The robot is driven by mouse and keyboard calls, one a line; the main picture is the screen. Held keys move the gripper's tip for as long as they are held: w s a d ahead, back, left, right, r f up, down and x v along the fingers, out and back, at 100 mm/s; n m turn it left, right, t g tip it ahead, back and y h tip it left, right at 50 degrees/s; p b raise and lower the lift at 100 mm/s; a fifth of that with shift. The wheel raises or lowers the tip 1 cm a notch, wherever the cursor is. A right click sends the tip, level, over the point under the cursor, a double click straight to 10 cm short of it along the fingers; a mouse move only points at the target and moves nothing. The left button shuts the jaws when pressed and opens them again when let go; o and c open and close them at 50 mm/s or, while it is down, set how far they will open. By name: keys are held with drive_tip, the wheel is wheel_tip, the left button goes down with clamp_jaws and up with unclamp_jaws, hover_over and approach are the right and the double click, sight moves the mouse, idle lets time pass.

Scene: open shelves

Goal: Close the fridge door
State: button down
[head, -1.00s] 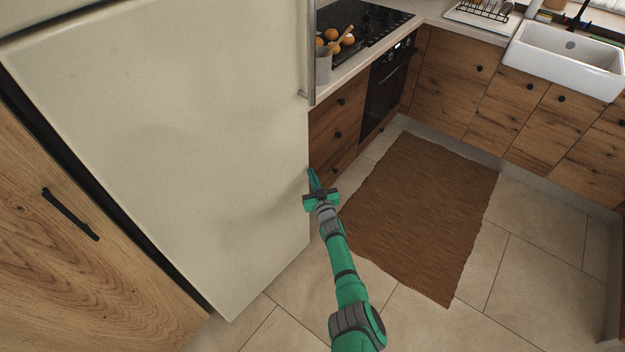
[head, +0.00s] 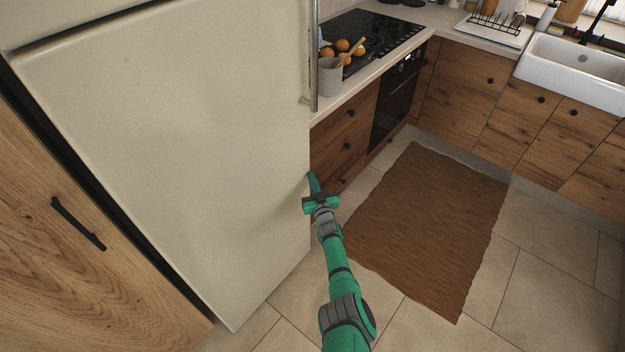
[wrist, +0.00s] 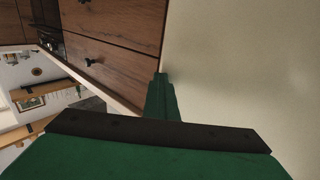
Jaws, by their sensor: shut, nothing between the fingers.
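The cream fridge door (head: 180,150) fills the left of the head view, with a vertical metal handle (head: 314,60) at its upper right edge. A dark gap runs along its left side. My gripper (head: 313,178) is shut and empty at the door's right edge, below the handle. In the wrist view the shut fingers (wrist: 161,90) lie right along the edge of the cream door (wrist: 245,60). I cannot tell whether they touch it.
A wooden cabinet (head: 50,230) with a black handle stands left of the fridge. Wooden drawers (head: 345,135), an oven (head: 398,95) and a hob (head: 370,35) are beyond the door. A brown rug (head: 430,230) lies on the open tiled floor to the right.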

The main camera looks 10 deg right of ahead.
drive_tip(key=shift+w+a+r+y, duration=0.3)
drive_tip(key=shift+w+a+r, duration=0.25)
drive_tip(key=shift+a, duration=0.2)
drive_tip(key=s+d+f, duration=0.1)
drive_tip(key=s+d, duration=0.9)
drive_tip(key=s, duration=0.1)
drive_tip(key=shift+s+d, duration=0.25)
drive_tip(key=shift+s, duration=0.15)
drive_tip(key=shift+f, duration=0.1)
drive_tip(key=shift+a, duration=0.1)
